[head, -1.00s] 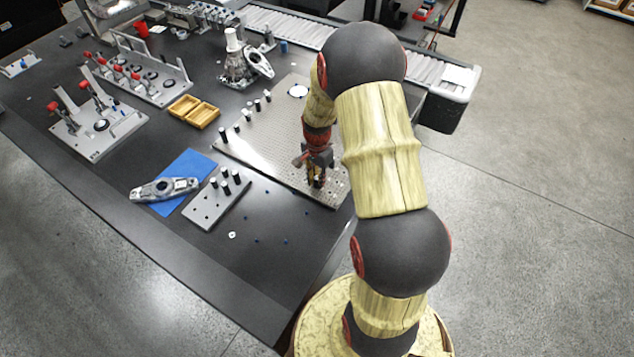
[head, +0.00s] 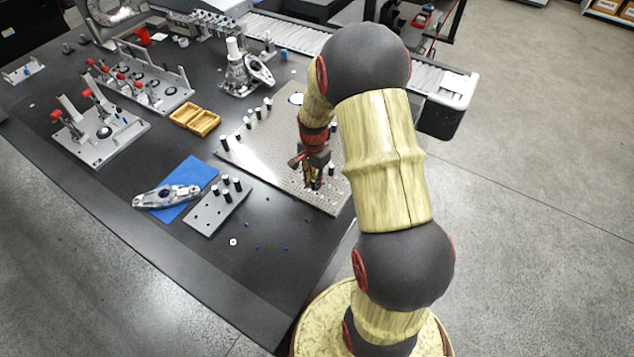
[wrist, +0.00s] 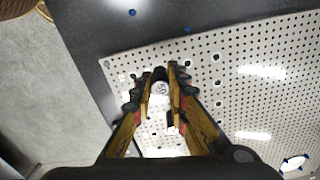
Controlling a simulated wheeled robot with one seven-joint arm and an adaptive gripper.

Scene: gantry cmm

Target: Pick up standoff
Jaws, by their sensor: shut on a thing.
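My gripper (head: 314,184) is over the near right part of the perforated plate (head: 285,160), pointing down. In the wrist view its fingers (wrist: 160,78) are closed around a small standoff (wrist: 160,88) with a pale round end. The fingers hide most of the standoff's sides. I cannot tell whether its lower end touches the plate. Another standoff (head: 331,169) stands on the plate just right of my gripper. Several more black-and-white standoffs (head: 258,113) stand in a row along the plate's far left side.
A grey block (head: 204,215) with several black standoffs lies left of the plate. A blue mat (head: 197,175) with a metal part (head: 165,196), yellow trays (head: 203,122) and clamp fixtures (head: 105,150) are farther left. The table front holds only small loose pieces.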

